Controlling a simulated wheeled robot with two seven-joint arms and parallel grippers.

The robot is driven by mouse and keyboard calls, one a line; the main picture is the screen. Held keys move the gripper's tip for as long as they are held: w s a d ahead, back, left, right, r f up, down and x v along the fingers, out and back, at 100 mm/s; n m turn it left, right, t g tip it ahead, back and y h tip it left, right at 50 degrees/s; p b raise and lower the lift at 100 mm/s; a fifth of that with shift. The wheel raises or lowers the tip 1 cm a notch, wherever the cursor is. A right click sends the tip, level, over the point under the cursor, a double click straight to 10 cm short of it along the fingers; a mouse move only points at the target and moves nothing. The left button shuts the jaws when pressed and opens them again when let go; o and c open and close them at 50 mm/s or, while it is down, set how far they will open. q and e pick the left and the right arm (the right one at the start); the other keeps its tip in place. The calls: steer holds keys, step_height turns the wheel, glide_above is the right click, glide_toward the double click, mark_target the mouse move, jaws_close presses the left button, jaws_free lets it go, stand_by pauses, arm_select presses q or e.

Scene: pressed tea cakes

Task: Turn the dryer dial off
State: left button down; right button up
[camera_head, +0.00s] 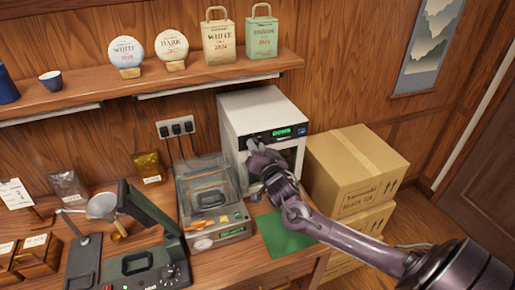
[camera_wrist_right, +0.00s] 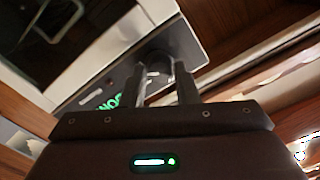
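The white dryer (camera_head: 262,108) stands at the back of the bench, with a dark control panel and a lit green display (camera_head: 281,132). My right gripper (camera_head: 251,146) reaches its front from the right and covers the left part of the panel. In the right wrist view the two fingers of my right gripper (camera_wrist_right: 161,84) stand a little apart at the panel. The dryer dial (camera_wrist_right: 158,68) shows between the fingertips, partly hidden. I cannot tell whether the fingers press on it. The green display also shows in the wrist view (camera_wrist_right: 108,103), blurred. My left gripper is not in view.
A clear-lidded machine (camera_head: 216,196) stands left of the dryer. Stacked cardboard boxes (camera_head: 352,178) stand close on the right, beside my right arm. A green mat (camera_head: 285,234) lies in front. A shelf (camera_head: 130,83) with tea packages runs above.

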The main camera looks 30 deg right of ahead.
steer(key=c, duration=0.3)
steer(key=n+b, duration=0.1)
steer(key=n, duration=1.1)
steer(key=n+b, duration=0.1)
steer(key=n, duration=1)
steer(key=shift+a+f+n, duration=0.15)
steer(key=shift+a+n, duration=0.05)
steer(key=shift+n, duration=0.5)
steer(key=o, duration=0.9)
